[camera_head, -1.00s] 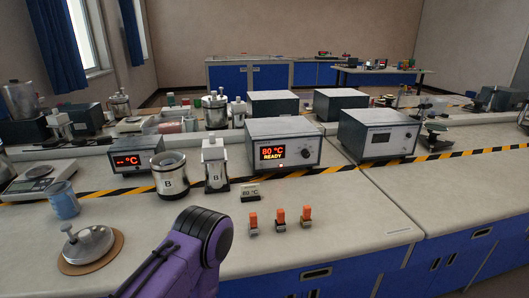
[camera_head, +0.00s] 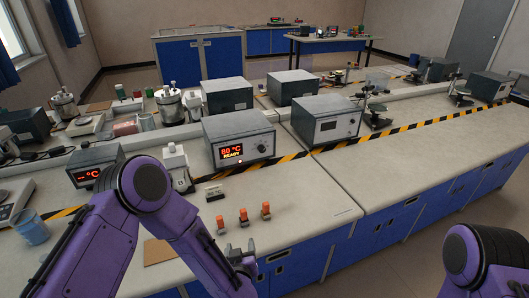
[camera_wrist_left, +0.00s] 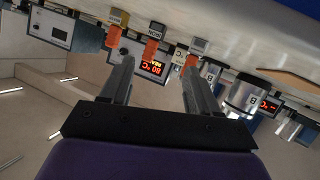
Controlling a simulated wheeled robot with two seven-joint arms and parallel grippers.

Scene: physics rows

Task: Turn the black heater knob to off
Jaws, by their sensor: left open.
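The heater (camera_head: 238,139) is a grey box with an orange display reading 80 °C READY, standing on the bench. Its small round dark knob (camera_head: 262,148) is on the right of its front face. In the left wrist view, which is upside down, the heater's display (camera_wrist_left: 152,67) shows between my fingers. My left gripper (camera_head: 241,248) is open and empty at the bench's front edge, in front of the orange-topped blocks and well short of the knob. Its spread fingers also show in the left wrist view (camera_wrist_left: 157,78). My right arm shows at lower right; its gripper is out of view.
Three orange-topped blocks (camera_head: 243,216) stand between my left gripper and the heater. A small 80 °C sign (camera_head: 214,193) and a white-and-steel vessel (camera_head: 178,165) are nearby. Another grey box (camera_head: 326,123) stands to the right. The right front bench is clear.

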